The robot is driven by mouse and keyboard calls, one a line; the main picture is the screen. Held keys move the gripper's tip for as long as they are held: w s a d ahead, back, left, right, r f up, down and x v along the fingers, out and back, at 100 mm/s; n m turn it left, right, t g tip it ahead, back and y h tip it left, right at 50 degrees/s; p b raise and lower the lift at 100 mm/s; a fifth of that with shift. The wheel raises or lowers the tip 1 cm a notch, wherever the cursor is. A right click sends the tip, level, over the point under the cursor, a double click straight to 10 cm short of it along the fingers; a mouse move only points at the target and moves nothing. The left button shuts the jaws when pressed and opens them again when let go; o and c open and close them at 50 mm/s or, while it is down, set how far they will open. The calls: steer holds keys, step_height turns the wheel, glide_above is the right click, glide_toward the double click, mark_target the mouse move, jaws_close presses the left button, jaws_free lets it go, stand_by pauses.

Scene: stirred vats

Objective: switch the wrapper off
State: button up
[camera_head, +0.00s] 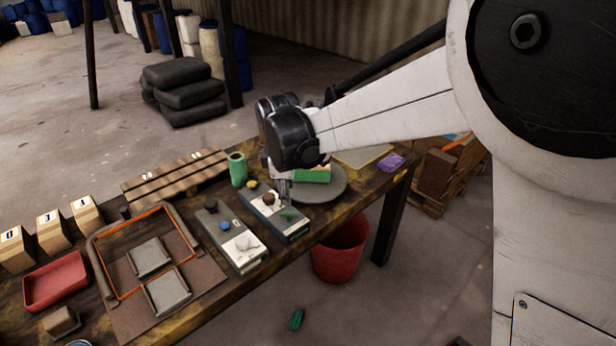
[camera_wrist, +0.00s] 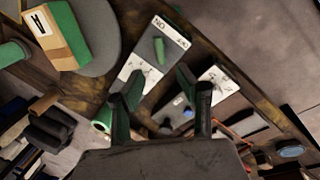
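A round grey turntable (camera_head: 322,187) carries a carton wrapped in green (camera_head: 312,174); the carton (camera_wrist: 58,35) also shows in the wrist view. In the wrist view the green lever (camera_wrist: 159,50) lies on this box, near a white label that reads "ON" upside down. My gripper (camera_wrist: 158,78) is open and empty above the box, its fingers apart on either side of the lever's line.
A second control box (camera_head: 232,243) with a blue knob (camera_head: 224,225) stands left of the first. A green roll (camera_head: 237,169) stands behind. A framed board (camera_head: 195,278) with grey blocks lies left. A red bucket (camera_head: 341,252) is on the floor at the table's front.

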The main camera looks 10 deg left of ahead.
mark_target(289, 213)
steer(key=f, duration=0.3)
steer(key=w+f, duration=0.1)
steer(key=f, duration=0.3)
steer(key=w+f+b, duration=0.1)
steer(key=f, duration=0.2)
steer(key=shift+a+f, duration=0.15)
steer(key=shift+f, duration=0.1)
jaws_close()
